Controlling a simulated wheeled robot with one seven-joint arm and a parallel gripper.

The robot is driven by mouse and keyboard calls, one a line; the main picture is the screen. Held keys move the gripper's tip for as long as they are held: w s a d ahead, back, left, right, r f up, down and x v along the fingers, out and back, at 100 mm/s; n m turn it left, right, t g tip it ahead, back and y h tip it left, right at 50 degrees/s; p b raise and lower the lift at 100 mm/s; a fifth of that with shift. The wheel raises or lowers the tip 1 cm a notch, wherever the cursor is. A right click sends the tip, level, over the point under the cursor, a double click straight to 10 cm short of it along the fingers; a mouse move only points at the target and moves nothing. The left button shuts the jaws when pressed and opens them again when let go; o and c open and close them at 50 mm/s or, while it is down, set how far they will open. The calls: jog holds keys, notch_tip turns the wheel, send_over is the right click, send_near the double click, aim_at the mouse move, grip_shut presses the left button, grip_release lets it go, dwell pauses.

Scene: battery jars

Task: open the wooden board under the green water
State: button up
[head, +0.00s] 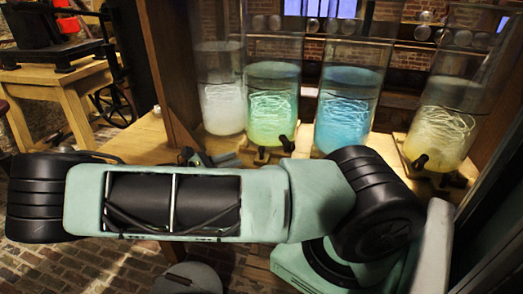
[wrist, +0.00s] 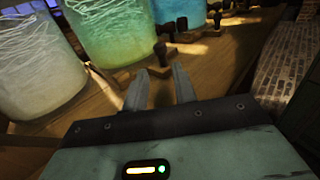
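The jar of green water (head: 272,105) stands second from the left in the head view; it also shows in the wrist view (wrist: 112,28). A pale wooden board (head: 274,152) lies under it, with dark fittings at its front. In the wrist view a dark upright knob (wrist: 160,52) stands at the front of the green jar. My gripper (wrist: 159,72) is open and empty, its two grey fingers pointing toward that knob with a gap between them. In the head view my arm largely hides the gripper. I cannot tell whether the fingers touch the board.
A white-filled jar (head: 223,108) stands left of the green one, a blue jar (head: 345,108) and a yellow jar (head: 440,132) to its right. The yellow jar has dark fittings in front. A dark wooden post (head: 162,60) rises at left. Bare wooden tabletop (head: 140,143) lies left of the jars.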

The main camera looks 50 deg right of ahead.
aim_at(261, 159)
jog(key=x, duration=1.1)
jog(key=shift+a, duration=0.1)
grip_shut()
